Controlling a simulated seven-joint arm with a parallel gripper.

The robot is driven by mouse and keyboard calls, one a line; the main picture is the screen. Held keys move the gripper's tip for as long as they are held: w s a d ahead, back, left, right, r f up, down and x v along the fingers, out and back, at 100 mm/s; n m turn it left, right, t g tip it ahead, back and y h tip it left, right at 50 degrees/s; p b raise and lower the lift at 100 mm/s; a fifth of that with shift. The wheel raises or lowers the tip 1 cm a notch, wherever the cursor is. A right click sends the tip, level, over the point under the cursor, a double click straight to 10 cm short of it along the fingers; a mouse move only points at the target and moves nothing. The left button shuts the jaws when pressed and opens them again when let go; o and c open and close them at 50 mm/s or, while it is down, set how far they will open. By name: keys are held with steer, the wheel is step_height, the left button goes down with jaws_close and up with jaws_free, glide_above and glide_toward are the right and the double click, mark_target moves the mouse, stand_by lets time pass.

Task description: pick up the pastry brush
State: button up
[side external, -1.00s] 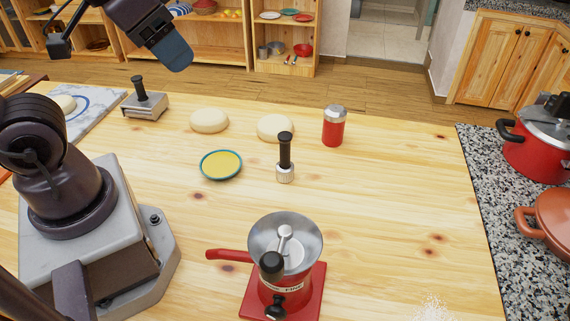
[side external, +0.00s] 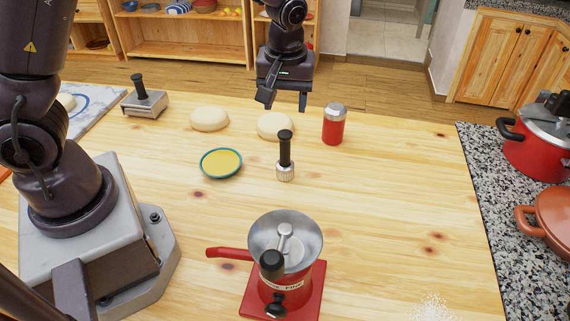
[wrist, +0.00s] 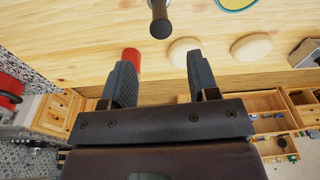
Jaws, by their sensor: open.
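An upright tool with a black handle and a short pale grey ribbed base (side external: 285,155) stands mid-table. It is the thing most like the pastry brush, though I cannot make out bristles. In the wrist view its black handle (wrist: 160,25) shows at the top edge, ahead of the space between my fingers. My gripper (side external: 284,103) is open and empty, above the far edge of the table and behind the tool in the side view. In the wrist view my gripper (wrist: 163,58) has its two fingers wide apart, touching nothing.
Dough balls (side external: 209,120) (side external: 275,126) and a red shaker (side external: 334,126) stand near my gripper. A yellow-filled dish (side external: 221,163) lies left of the tool. A red flour mill (side external: 286,270) stands in front. A black-handled metal press (side external: 145,100) is far left.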

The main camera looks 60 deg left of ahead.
mark_target(285, 145)
steer(key=shift+n, duration=0.5)
steer(key=f, duration=0.4)
steer(key=a+f, duration=0.1)
steer(key=f, duration=0.3)
steer(key=w+f, duration=0.1)
steer(key=f, duration=0.3)
steer(key=shift+a+f, duration=0.3)
steer(key=shift+f, duration=0.05)
steer(key=c, duration=1)
